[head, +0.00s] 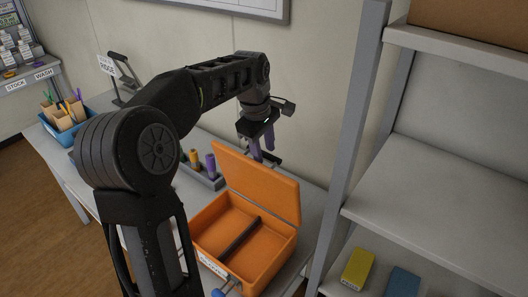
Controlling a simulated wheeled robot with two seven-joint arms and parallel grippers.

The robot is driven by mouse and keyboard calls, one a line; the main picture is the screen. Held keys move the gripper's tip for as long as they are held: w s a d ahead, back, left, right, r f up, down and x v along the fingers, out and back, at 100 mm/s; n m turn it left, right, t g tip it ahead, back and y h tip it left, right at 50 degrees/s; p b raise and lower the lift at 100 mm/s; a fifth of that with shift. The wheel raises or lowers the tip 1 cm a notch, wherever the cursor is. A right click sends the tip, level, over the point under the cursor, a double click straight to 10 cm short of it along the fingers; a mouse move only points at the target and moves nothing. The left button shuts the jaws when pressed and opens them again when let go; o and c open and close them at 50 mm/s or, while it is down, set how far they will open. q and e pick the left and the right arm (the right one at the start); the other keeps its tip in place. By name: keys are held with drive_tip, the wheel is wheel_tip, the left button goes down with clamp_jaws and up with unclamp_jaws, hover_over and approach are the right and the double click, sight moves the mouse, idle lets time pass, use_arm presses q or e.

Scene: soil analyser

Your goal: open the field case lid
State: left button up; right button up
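The orange field case (275,262) sits on the bench at the lower middle. Its lid (258,182) stands raised at the back, leaning slightly backward, and the inside shows a dark divider bar (240,239). My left gripper (262,150) is just behind and above the lid's top edge. Its two purple-tipped fingers look apart, with nothing seen between them. Whether it touches the lid cannot be told. My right gripper is not in view.
A grey rack with purple and yellow pegs (211,167) stands left of the case. A grey shelf unit (440,195) with a yellow box (357,269) and a blue box (404,284) stands close on the right.

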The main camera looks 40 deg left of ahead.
use_arm(q)
wheel_tip(320, 180, up, 7)
drive_tip(key=s, duration=0.1)
drive_tip(key=shift+s+b, duration=0.25)
drive_tip(key=shift+b, duration=0.15)
drive_tip(key=shift+d+f, duration=0.1)
drive_tip(key=shift+f, duration=0.1)
